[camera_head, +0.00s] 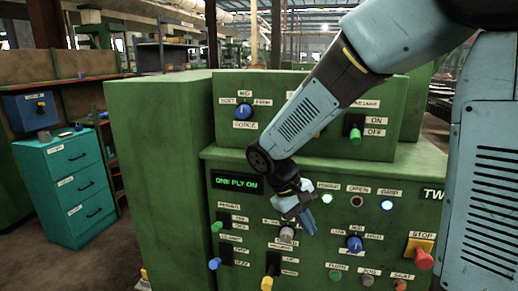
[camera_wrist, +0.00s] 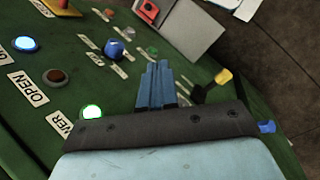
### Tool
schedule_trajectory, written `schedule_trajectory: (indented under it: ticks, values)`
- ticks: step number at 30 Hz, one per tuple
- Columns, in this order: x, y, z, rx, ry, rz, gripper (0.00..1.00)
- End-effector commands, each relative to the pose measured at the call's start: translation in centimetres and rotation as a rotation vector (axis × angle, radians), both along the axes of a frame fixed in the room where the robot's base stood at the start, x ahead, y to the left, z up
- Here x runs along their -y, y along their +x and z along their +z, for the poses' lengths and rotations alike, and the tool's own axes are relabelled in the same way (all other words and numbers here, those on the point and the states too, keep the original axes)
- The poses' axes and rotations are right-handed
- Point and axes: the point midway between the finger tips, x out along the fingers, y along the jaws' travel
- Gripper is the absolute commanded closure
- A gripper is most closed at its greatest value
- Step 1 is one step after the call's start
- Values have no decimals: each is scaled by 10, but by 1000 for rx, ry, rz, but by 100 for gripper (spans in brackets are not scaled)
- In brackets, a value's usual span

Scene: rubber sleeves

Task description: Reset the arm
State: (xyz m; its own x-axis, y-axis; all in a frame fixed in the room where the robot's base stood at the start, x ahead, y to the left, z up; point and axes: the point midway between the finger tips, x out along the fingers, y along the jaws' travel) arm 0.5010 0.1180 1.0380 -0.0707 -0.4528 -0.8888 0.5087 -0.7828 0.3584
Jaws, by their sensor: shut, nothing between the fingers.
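My gripper (camera_head: 309,224) is in front of the green machine's control panel (camera_head: 330,175) in the head view, with its blue fingers pointing down and right. In the wrist view my gripper (camera_wrist: 158,66) shows its fingers together and empty. The fingertips are close to the panel among its knobs; whether they touch it I cannot tell. The panel's display (camera_head: 238,182) reads "ONE PLY ON". The lamp labelled POWER (camera_head: 327,199) and the GRIP lamp (camera_head: 387,205) are lit. The OPEN lamp (camera_head: 357,201) is dark.
Close around my gripper are a grey knob (camera_head: 287,235), a blue knob (camera_head: 354,244) and a yellow lever (camera_head: 268,283).

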Motion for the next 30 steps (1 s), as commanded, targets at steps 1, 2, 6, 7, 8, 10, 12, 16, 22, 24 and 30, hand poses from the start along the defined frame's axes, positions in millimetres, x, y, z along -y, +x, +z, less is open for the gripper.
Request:
schedule_trajectory:
  ticks: [1,2,6,7,8,10,12,16,22,24,30]
  values:
    - [9,-3,10,22,37,-28,100]
    - [14,-5,14,33,56,-41,100]
    - [33,-15,35,92,151,-103,100]
    - [37,-17,39,107,171,-116,100]
    - [41,-19,43,122,190,-129,100]
    - [51,-25,53,156,233,-158,100]
    - [59,-32,63,195,274,-185,100]
    - [74,-45,79,271,346,-234,100]
    - [94,-67,103,401,440,-300,100]
    - [99,-75,110,451,469,-322,100]
    - [111,-97,128,582,530,-369,100]
